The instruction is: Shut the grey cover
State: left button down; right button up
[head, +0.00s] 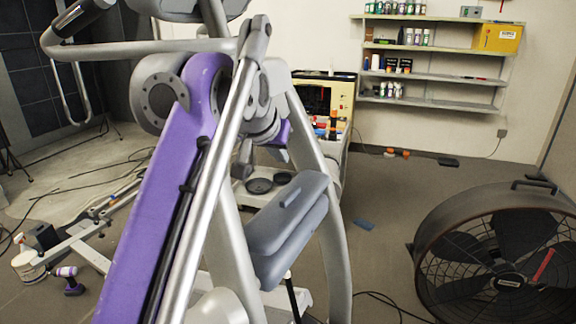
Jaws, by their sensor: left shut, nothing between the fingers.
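My right gripper is not in view.
The machine's silver tube (215,180) crosses close in front. A large black fan (500,255) stands at the right. A cordless drill (69,280) and cables lie on the left floor. Shelves (430,75) hang on the back wall. Floor between machine and fan is mostly clear.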

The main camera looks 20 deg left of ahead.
pick_arm(q)
send_over(286, 200)
jog(key=w, duration=0.2)
notch_tip(286, 200, down, 6)
jog(key=shift+s+f+b, duration=0.1)
jog(key=shift+s+b, duration=0.05)
jog(key=shift+b, duration=0.3)
jog(key=f, duration=0.2)
jog(key=shift+w+f+b, duration=0.2)
jog(key=shift+f+b, duration=0.15)
jog(key=shift+b, duration=0.05)
jog(key=shift+s+f, duration=0.25)
jog(key=shift+f, duration=0.25)
jog(key=shift+w+f, duration=0.15)
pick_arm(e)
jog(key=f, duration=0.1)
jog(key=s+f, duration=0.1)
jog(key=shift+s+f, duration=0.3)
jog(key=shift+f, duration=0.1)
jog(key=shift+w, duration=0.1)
pick_arm(q)
notch_tip(286, 200, down, 5)
jog(key=shift+r+b, duration=0.2)
jog(key=shift+b, duration=0.85)
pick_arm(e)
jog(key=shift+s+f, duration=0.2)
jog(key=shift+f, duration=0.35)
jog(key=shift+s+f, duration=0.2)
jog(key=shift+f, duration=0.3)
